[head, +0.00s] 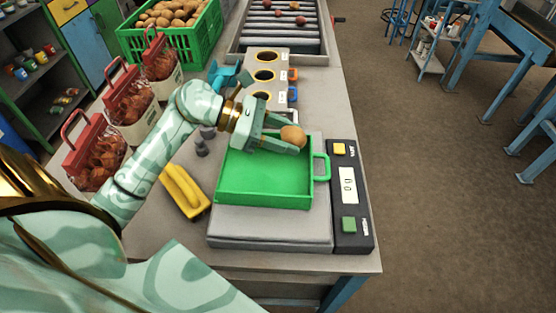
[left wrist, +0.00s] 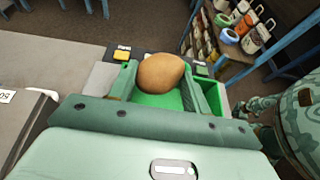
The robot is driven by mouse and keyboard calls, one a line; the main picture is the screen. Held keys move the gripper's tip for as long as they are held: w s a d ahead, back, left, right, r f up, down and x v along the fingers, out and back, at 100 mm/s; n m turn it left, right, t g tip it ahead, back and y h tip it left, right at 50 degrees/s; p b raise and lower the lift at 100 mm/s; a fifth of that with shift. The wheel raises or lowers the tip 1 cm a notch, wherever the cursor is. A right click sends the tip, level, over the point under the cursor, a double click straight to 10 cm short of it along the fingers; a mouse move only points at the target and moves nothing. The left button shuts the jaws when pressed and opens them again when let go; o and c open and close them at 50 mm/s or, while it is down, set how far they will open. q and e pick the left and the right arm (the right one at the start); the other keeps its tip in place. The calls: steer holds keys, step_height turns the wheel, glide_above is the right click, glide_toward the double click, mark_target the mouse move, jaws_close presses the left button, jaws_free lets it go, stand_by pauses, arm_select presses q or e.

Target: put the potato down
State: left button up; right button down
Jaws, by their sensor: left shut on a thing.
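A brown potato (head: 293,135) is held between the fingers of my left gripper (head: 285,139), above the far right part of a green tray (head: 223,190). The gripper is shut on it. In the left wrist view the potato (left wrist: 160,73) sits between the two fingers (left wrist: 158,82), with green tray surface behind it. The tray looks empty and rests on a grey scale (head: 270,228). The scale's display panel (head: 348,185) has a yellow and a green button and seems to read zeros. My right gripper is not in view.
Red-topped sacks (head: 95,160) stand along the left side. A green crate of potatoes (head: 170,45) and a roller conveyor (head: 284,30) are at the back. Holes with gold rims (head: 264,75) line the bench.

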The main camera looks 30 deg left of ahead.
mark_target(278, 171)
arm_select(q)
steer(key=shift+s+f, duration=0.35)
steer(key=shift+f, duration=0.2)
steer(key=shift+s+f, duration=0.35)
steer(key=shift+f, duration=0.2)
steer(key=f+b, duration=0.1)
steer(key=s+f+b, duration=0.1)
steer(key=f, duration=0.1)
steer(key=shift+s+a+f, duration=0.1)
steer(key=shift+f, duration=0.2)
steer(key=shift+f+b, duration=0.3)
steer(key=shift+r, duration=0.1)
steer(key=o, duration=1)
